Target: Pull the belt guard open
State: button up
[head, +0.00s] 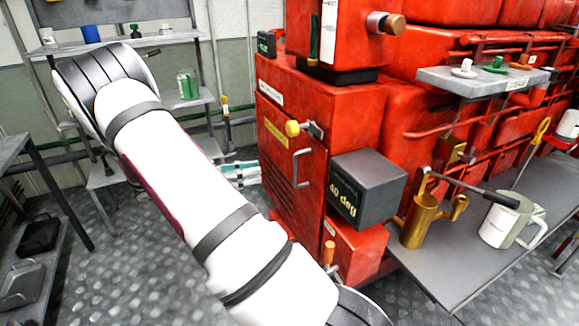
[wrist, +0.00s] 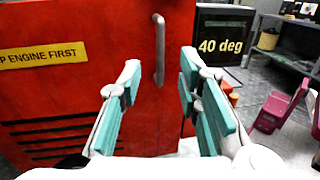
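The belt guard (head: 283,150) is a red door panel on the front of the red engine, with dark slots and a yellow label. In the wrist view, the guard (wrist: 90,85) fills the left and middle, its label partly reading "ENGINE FIRST". Its silver upright handle (head: 300,168) is on the right part of the panel. In the wrist view, the handle (wrist: 160,50) appears between and beyond my fingertips. My gripper (wrist: 160,75) is open and empty, with teal finger pads. In the head view, my gripper (head: 245,173) shows left of the guard, partly hidden behind my arm.
A dark "40 deg" box (head: 367,188) juts out right of the handle, also in the wrist view (wrist: 222,45). A yellow knob (head: 293,129) sits above the handle. A bench (head: 450,270) with a brass jug (head: 420,220) and a pale mug (head: 508,220) stands right.

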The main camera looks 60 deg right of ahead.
send_over(295, 186)
jog(key=shift+w+d+b, duration=0.15)
jog(key=shift+d+b, duration=0.15)
jog(key=shift+d, duration=0.05)
grip_shut()
